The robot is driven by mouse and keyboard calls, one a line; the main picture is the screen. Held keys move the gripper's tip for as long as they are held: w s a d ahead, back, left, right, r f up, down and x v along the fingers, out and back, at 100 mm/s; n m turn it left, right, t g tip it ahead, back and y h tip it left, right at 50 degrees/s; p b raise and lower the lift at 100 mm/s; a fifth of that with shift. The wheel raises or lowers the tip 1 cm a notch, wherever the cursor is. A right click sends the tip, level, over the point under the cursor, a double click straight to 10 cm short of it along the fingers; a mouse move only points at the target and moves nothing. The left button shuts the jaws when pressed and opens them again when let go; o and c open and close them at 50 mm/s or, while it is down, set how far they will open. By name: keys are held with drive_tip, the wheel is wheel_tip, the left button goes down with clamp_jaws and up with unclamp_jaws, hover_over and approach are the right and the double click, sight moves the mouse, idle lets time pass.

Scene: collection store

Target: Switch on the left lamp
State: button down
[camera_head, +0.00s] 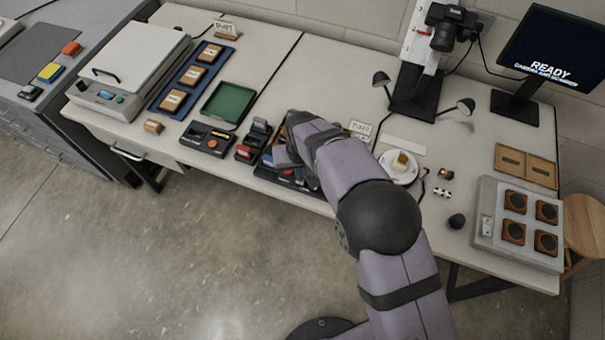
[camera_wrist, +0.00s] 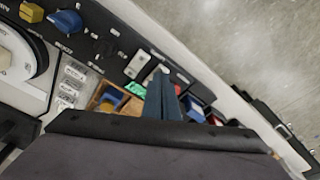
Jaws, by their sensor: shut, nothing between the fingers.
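Two small dark lamps flank the copy stand: the left lamp (camera_head: 381,79) and the right lamp (camera_head: 467,105). I cannot tell whether either is lit. A black control panel (camera_wrist: 104,46) with a blue knob (camera_wrist: 65,21), a black knob (camera_wrist: 104,47) and pale rocker-like switches (camera_wrist: 137,64) shows in the wrist view. Its small labels are too blurred to read. My gripper (camera_wrist: 162,78) is shut and empty, its fingers over or beside the panel near the pale switches. I cannot tell if it touches one. In the head view my arm hides much of this area.
A white dish (camera_head: 398,176) with a yellowish piece stands right of my arm. A green tray (camera_head: 228,103) and a black box with an orange knob (camera_head: 207,140) lie to the left. Red and blue blocks (camera_wrist: 193,107) sit close to my fingers.

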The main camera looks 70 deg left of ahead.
drive_tip(key=shift+f+b, duration=0.35)
drive_tip(key=shift+f, duration=0.2)
drive_tip(key=shift+r, duration=0.15)
wheel_tip(320, 180, up, 7)
drive_tip(key=p, duration=0.4)
idle(0.7)
